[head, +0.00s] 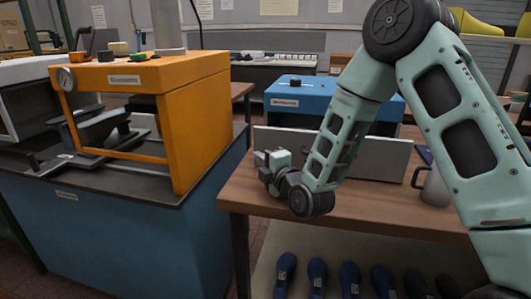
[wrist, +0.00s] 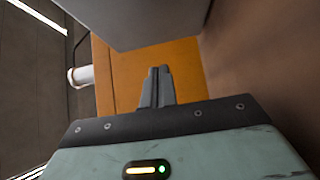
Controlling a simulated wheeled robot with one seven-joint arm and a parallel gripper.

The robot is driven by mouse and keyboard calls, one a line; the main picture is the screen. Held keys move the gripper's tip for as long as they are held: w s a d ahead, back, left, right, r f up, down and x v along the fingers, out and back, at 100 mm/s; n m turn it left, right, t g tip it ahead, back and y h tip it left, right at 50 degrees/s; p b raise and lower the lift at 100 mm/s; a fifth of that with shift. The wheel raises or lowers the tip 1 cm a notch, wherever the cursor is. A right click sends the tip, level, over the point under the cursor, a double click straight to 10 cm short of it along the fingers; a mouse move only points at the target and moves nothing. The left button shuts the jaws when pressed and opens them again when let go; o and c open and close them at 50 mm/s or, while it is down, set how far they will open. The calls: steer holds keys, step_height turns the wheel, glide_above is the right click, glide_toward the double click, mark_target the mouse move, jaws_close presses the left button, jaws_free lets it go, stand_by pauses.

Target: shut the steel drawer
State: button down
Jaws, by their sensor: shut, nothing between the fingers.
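The steel drawer shows as a wide grey front panel (head: 385,160) in front of the blue box (head: 325,97) on the wooden table. The panel stands forward of the box; how far is hard to tell. My gripper (head: 263,159) is low over the table's left end, near the left part of the panel and covering some of it. In the wrist view my two fingers (wrist: 157,85) are together and empty. A grey flat surface (wrist: 135,18), likely the drawer front, is beyond them at the top. Contact with it cannot be made out.
An orange machine (head: 200,110) with a gauge stands on a blue cabinet (head: 110,235) to the left. A grey mug (head: 433,186) stands on the wooden table (head: 350,213), right of the panel. Several dark blue shoe lasts (head: 317,275) are on a shelf below.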

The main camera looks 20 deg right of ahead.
mark_target(258, 147)
steer(key=shift+w+d, duration=1.15)
steer(key=shift+w, duration=0.3)
